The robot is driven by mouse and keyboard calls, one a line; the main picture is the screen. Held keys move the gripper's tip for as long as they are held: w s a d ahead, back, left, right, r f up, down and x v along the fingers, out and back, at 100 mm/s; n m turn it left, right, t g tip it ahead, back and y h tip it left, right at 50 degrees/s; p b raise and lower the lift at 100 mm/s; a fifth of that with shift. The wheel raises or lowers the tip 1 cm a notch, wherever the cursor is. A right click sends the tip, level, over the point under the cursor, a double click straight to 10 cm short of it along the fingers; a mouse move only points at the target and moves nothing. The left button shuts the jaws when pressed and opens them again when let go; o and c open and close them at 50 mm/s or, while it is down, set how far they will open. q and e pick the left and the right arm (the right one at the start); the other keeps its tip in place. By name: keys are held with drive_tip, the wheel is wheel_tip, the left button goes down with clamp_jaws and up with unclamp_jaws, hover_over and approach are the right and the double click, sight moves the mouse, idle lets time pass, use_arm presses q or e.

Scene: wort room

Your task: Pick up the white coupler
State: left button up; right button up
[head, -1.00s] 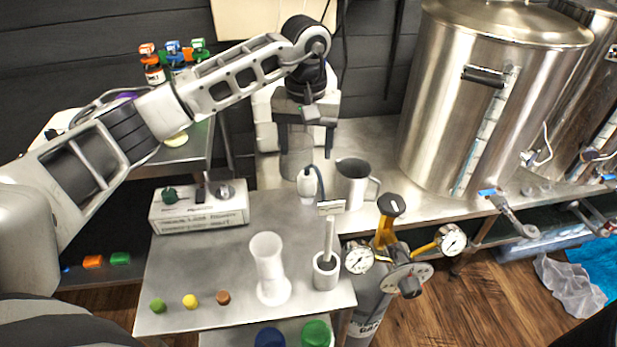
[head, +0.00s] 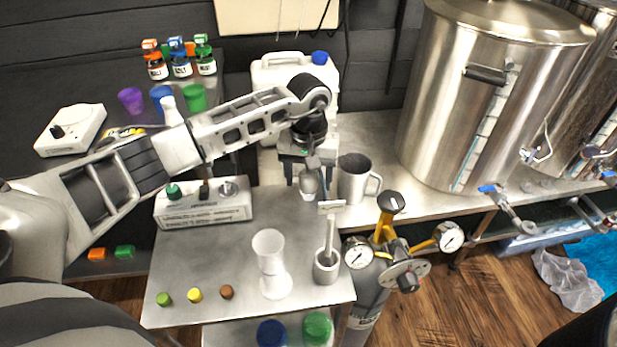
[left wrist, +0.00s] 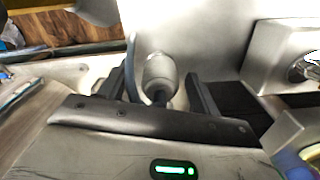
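The white coupler (head: 309,184) is a small, pale rounded cylinder near the back of the steel table. My left gripper (head: 303,178) is over it, partly hiding it. In the left wrist view the coupler (left wrist: 160,74) lies between the two dark fingers of my left gripper (left wrist: 160,82). The fingers are apart, with a gap visible on each side of it. A dark hose runs beside the coupler. My right gripper is not in view.
A metal pitcher (head: 354,180) stands close right of the coupler. A control box (head: 205,207) is to the left. A white jug (head: 292,75) is behind. A gauged cylinder (head: 368,290) is at right.

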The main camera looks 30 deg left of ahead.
use_arm(q)
drive_tip(key=c, duration=0.9)
drive_tip(key=shift+r, duration=0.1)
